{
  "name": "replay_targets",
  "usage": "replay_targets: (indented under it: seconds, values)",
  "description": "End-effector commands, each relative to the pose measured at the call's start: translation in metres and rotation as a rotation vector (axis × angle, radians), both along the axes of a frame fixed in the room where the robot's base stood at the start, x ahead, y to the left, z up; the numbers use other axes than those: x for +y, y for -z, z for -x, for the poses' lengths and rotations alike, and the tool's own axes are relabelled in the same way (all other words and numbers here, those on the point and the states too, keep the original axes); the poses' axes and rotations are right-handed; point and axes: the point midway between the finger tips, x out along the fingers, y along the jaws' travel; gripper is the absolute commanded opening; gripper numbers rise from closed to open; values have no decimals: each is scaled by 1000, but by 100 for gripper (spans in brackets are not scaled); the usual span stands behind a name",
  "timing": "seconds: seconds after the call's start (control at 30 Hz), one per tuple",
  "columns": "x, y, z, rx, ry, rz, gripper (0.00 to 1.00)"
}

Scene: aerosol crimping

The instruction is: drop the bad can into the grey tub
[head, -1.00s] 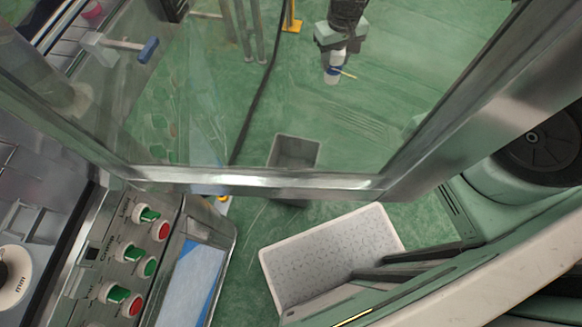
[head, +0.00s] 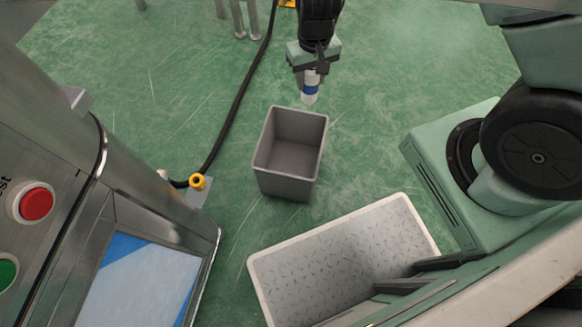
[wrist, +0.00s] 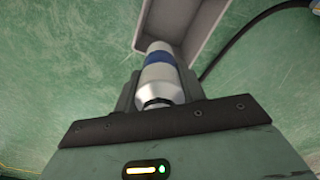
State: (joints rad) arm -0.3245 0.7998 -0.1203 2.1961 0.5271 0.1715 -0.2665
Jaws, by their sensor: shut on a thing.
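My gripper (head: 313,72) is shut on the can (head: 309,92), a small white and silver can with a blue band. The can hangs below the jaws, just beyond the far right rim of the grey tub in the head view. The grey tub (head: 288,183) stands on the floor and looks empty. In the wrist view the can (wrist: 161,75) sits between the jaws, and its far end overlaps the near edge of the grey tub (wrist: 200,45). The can's height above the rim is hard to tell.
A white tray (head: 262,290) with a patterned floor lies nearer, at my base. A machine with a red button (head: 36,203) and a screen stands at left. A black hose (head: 235,105) and a yellow fitting (head: 198,181) lie left of the tub.

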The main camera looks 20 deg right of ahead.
Motion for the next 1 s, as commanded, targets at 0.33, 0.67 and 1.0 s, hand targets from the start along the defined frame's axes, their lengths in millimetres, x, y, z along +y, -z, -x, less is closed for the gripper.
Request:
replay_targets:
  seconds: [0.33, 0.67, 1.0]
  values:
    - [23, 112, 4, -1, 1, 0, 18]
    - [35, 157, 7, -1, 4, 0, 18]
    - [35, 174, 8, 0, 5, 0, 18]
